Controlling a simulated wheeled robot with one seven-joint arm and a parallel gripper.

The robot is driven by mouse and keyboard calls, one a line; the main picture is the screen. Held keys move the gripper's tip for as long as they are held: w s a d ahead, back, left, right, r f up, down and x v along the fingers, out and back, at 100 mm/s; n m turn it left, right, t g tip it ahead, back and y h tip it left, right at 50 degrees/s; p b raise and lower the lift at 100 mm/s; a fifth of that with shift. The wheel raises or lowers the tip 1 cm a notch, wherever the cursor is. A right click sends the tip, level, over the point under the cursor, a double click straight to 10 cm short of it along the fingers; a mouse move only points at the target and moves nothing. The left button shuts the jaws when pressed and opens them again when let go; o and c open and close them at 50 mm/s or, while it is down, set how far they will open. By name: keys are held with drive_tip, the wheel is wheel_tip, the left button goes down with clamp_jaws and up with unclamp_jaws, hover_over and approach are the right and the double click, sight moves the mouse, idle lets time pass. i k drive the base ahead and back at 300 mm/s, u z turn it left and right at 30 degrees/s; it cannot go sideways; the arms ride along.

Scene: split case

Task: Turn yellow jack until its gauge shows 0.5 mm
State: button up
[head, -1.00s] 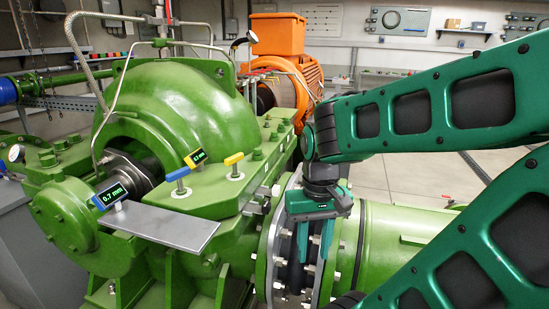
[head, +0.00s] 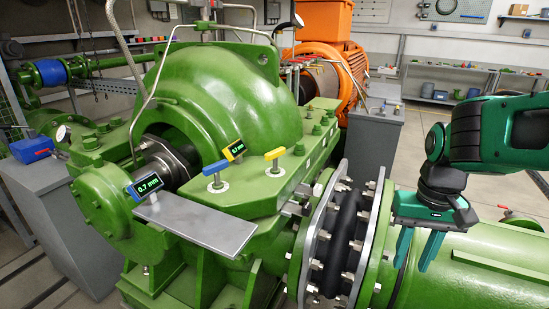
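The yellow jack (head: 275,157) has a yellow T-handle on a silver stem and stands on the green casing flange, right of the blue jack (head: 216,170). A small gauge with a yellow frame (head: 233,150) sits behind and between them; its digits are too small to read surely. The gauge with a blue frame (head: 145,186) reads 0.7 mm. My gripper (head: 418,258) points down at the right, in front of the green pipe in the picture. Its two fingers are apart with nothing between them. It is well away from the yellow jack.
A grey flat plate (head: 200,222) juts out in front of the casing. A bolted flange coupling (head: 342,235) lies between the yellow jack and my gripper. Thin metal pipes (head: 160,75) rise over the casing. An orange motor (head: 335,70) stands behind.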

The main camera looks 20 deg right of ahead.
sight(273, 156)
drive_tip(key=z, duration=0.05)
drive_tip(key=i, duration=0.5)
drive_tip(key=z, duration=0.85)
drive_tip(key=k, duration=0.55)
drive_tip(key=u, duration=1.15)
drive_tip(key=i, duration=0.55)
